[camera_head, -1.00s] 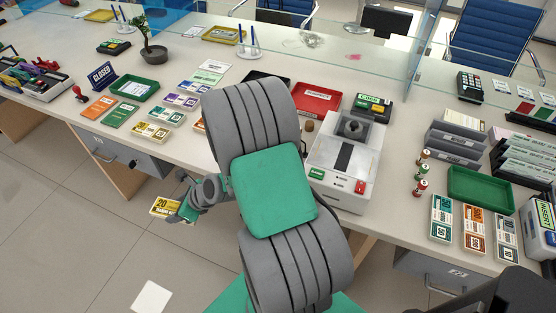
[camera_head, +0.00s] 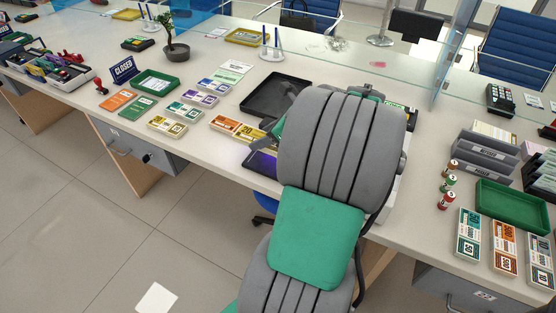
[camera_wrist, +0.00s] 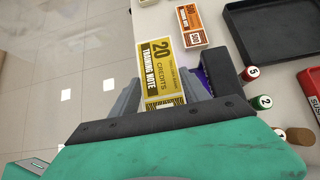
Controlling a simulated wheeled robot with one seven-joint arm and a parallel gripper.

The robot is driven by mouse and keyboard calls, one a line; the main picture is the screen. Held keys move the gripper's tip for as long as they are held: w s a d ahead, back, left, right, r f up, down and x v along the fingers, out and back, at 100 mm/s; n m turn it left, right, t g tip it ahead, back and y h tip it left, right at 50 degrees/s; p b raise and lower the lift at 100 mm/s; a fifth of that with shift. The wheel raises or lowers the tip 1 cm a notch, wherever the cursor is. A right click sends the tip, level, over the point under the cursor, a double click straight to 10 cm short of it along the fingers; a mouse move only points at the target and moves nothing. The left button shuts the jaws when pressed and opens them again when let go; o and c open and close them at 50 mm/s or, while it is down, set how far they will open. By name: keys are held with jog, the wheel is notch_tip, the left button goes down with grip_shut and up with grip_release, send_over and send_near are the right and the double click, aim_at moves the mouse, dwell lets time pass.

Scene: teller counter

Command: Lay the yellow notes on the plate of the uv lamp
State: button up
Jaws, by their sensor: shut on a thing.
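The yellow notes (camera_wrist: 160,58), marked 20 credits, are gripped between the two fingers of my gripper (camera_wrist: 163,92) in the wrist view. In the head view the yellow notes (camera_head: 258,136) show beside the orange notes at the counter's front, and my gripper (camera_head: 268,142) is partly hidden behind my arm. The uv lamp (camera_wrist: 224,74) is a dark body with a purple glow, just right of the notes in the wrist view. Its glow also shows in the head view (camera_head: 259,163), close below the notes. The lamp's plate is mostly hidden by my gripper and arm.
Orange notes (camera_head: 228,124) lie left of the yellow ones. A black tray (camera_head: 262,112) stands behind. Several coin rolls (camera_wrist: 252,73) stand to the right in the wrist view. Other note bundles (camera_head: 166,126) and a green tray (camera_head: 173,82) lie to the left.

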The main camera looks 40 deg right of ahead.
jog(key=s+d+f, duration=0.2)
jog(key=f, duration=0.1)
jog(key=f+b, duration=0.1)
jog(key=f, duration=0.1)
jog(key=shift+s+d+f, duration=0.2)
jog(key=shift+s+d, duration=0.2)
jog(key=shift+f, duration=1.55)
jog(key=o, duration=1.6)
jog(key=shift+f, duration=0.1)
jog(key=shift+d+b, duration=0.1)
jog(key=shift+b, duration=0.25)
